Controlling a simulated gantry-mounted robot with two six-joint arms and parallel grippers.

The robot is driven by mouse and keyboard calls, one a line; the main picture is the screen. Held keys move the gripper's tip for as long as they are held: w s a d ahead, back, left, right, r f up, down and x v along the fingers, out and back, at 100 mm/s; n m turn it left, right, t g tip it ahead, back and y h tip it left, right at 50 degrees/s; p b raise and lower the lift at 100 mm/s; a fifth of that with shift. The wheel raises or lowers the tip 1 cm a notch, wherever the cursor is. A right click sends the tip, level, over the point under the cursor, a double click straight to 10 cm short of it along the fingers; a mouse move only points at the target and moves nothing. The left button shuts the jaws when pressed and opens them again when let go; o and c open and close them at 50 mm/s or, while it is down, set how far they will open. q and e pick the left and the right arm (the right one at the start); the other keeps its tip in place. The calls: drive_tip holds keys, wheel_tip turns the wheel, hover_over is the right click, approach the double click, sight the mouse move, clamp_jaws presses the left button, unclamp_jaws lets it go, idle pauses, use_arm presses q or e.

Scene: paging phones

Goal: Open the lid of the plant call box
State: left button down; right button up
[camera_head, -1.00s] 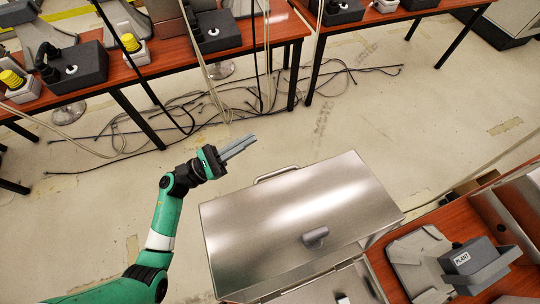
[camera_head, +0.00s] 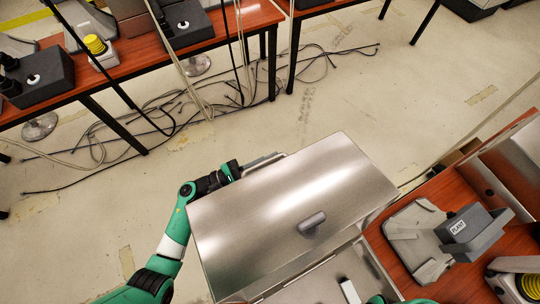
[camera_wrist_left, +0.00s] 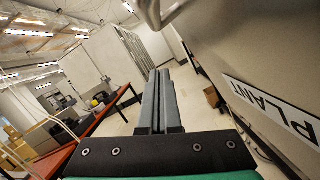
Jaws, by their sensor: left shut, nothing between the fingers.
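The plant call box (camera_head: 292,213) is a brushed-metal box at centre bottom in the head view. My right gripper is not in view.
A wooden table (camera_head: 455,190) at right holds a grey phone unit (camera_head: 470,230) marked PLANT. Tables with phones (camera_head: 38,82) stand at upper left. Cables (camera_head: 190,110) lie on the floor, and open floor lies beyond the box.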

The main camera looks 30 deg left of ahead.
sight(278, 164)
use_arm(q)
drive_tip(key=shift+s+d+r+p, duration=0.15)
drive_tip(key=shift+d+r+p, duration=0.05)
drive_tip(key=shift+r, duration=0.35)
drive_tip(key=shift+s+d+r+p, duration=0.15)
drive_tip(key=shift+s+r+p, duration=0.1)
drive_tip(key=shift+r, duration=0.35)
drive_tip(key=shift+s+d+r+p, duration=0.1)
drive_tip(key=shift+d+r+p, duration=0.1)
drive_tip(key=shift+r, duration=0.35)
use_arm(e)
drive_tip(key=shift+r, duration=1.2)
use_arm(q)
drive_tip(key=shift+s+r, duration=0.1)
drive_tip(key=shift+r, duration=0.1)
drive_tip(key=shift+m+g+h, duration=0.3)
drive_tip(key=shift+m, duration=0.4)
drive_tip(key=d+r+p, duration=0.1)
drive_tip(key=s+d+r+p, duration=0.1)
drive_tip(key=r, duration=0.1)
drive_tip(key=s+d+r+p, duration=0.1)
drive_tip(key=shift+d+r, duration=0.15)
drive_tip(key=shift+r, duration=0.25)
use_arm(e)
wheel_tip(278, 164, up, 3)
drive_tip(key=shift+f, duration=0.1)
